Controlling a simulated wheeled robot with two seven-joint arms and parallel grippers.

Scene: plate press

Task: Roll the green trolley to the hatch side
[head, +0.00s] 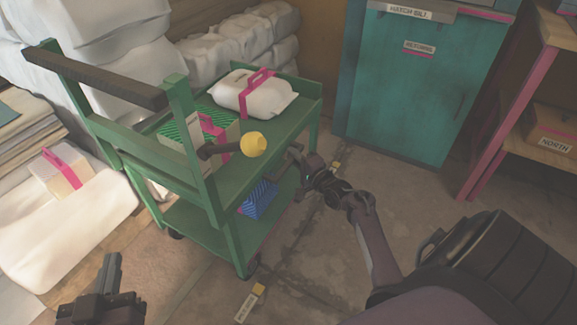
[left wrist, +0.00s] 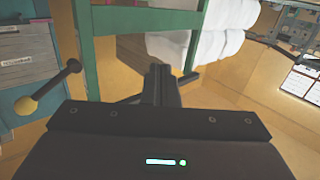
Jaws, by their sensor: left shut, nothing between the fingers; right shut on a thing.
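The green trolley (head: 165,155) stands left of centre in the head view, with a dark push bar (head: 95,75) and a yellow-knobbed lever (head: 253,144) on its near post. Its green frame also shows in the left wrist view (left wrist: 88,45). The teal hatch cabinet (head: 400,90), its sill labelled, stands at the back right, apart from the trolley. My right gripper (head: 294,157) is shut at the trolley's right side, apparently on a part of it; the exact grip is hard to see. My left gripper (head: 111,268) is shut and empty, near the trolley's lower left.
The trolley carries a white bag (head: 245,92), a green-patterned box (head: 205,130) and, below, a blue box (head: 258,198). White sacks (head: 100,60) line the left. A shelf (head: 550,90) stands at right. A floor label (head: 246,305) lies in front; floor before the cabinet is clear.

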